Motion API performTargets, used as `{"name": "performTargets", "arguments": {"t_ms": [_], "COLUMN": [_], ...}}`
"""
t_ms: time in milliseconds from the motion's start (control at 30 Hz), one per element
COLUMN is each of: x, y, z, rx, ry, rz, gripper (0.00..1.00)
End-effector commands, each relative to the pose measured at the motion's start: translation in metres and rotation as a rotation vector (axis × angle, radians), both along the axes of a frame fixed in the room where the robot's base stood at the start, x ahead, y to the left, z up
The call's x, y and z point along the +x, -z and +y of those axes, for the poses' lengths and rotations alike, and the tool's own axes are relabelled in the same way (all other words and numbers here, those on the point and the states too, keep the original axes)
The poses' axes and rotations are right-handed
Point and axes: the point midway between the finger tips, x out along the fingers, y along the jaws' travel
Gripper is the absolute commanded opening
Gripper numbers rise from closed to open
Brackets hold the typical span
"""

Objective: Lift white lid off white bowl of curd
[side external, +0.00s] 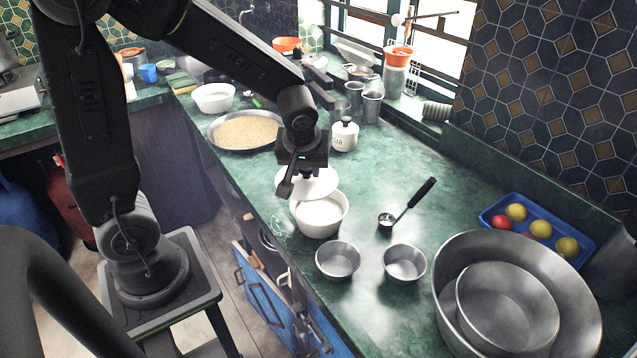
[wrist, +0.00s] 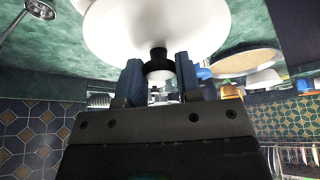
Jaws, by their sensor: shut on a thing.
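The white lid (side external: 318,185) hangs beneath my gripper (side external: 303,172), over the far part of the white bowl (side external: 321,228). The bowl stands upright on the green counter near its front edge. White curd (side external: 320,211) shows in the uncovered near part of the bowl; the lid hides the far part. In the wrist view, the lid (wrist: 165,25) fills the top middle, with its black knob (wrist: 157,56) between the two blue fingers of my gripper (wrist: 159,70). My gripper is shut on the knob. The exact gap between lid and bowl is hard to tell.
Two small steel bowls (side external: 338,261) (side external: 405,263) stand in front of the bowl, with a ladle (side external: 408,207) to the right. A white jar (side external: 344,135) and a grain tray (side external: 246,132) are behind. Large steel bowls (side external: 470,250) stand far right. Counter between jar and ladle is clear.

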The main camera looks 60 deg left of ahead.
Motion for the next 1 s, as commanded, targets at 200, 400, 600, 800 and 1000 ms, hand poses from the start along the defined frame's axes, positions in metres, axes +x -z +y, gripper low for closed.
{"name": "performTargets", "arguments": {"t_ms": [200, 400, 600, 800, 1000], "x": [-0.026, -0.040, -0.045, -0.045, -0.046], "y": [-0.030, -0.047, -0.060, -0.076, -0.083], "z": [0.043, 0.067, 0.075, 0.076, 0.075], "rx": [0.000, 0.000, 0.001, 0.002, 0.000], "ry": [-0.010, -0.006, 0.000, 0.002, 0.001], "rz": [-0.006, -0.003, -0.004, -0.004, -0.001], "gripper": [0.09, 0.09, 0.09, 0.09, 0.09]}}
